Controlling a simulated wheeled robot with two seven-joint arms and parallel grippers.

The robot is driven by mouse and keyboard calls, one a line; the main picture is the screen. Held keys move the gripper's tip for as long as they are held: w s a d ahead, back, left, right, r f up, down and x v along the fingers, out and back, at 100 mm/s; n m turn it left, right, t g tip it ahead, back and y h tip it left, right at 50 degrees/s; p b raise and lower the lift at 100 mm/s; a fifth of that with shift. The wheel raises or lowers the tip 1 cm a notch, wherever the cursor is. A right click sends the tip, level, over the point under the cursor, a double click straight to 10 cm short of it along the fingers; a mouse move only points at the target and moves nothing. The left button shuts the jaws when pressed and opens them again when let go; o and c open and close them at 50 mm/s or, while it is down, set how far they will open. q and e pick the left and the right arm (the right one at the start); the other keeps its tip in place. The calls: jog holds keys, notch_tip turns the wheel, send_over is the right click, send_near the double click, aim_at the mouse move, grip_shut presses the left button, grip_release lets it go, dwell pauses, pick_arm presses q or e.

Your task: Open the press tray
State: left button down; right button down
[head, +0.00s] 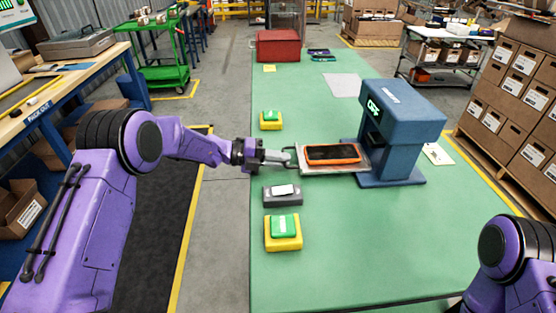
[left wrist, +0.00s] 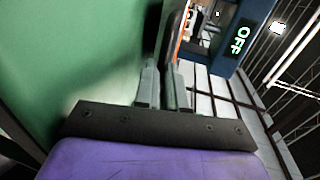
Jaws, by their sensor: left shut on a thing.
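The blue press (head: 398,130) stands on the green table, its sign reading OFF; it also shows in the left wrist view (left wrist: 238,35). The press tray (head: 312,171) extends to the left out of the press, with a black and orange device (head: 333,153) lying on it. A handle (head: 292,160) is at the tray's left end. My left gripper (head: 284,159) reaches in from the left and is shut on the handle. In the left wrist view its fingers (left wrist: 163,85) are close together. My right arm shows at the lower right, but its gripper is out of view.
Two yellow boxes with green buttons (head: 283,231) (head: 270,120) and a grey box (head: 282,194) stand along the table's left side. A red toolbox (head: 278,45) is at the far end. The front right of the table (head: 390,240) is clear.

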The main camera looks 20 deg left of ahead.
pick_arm(q)
jog(key=c, duration=1.2)
grip_release()
jog(key=shift+a, duration=0.1)
jog(key=b+v, duration=0.2)
jog(key=v, duration=0.8)
jog(key=shift+a, duration=0.15)
jog(key=shift+r, duration=0.1)
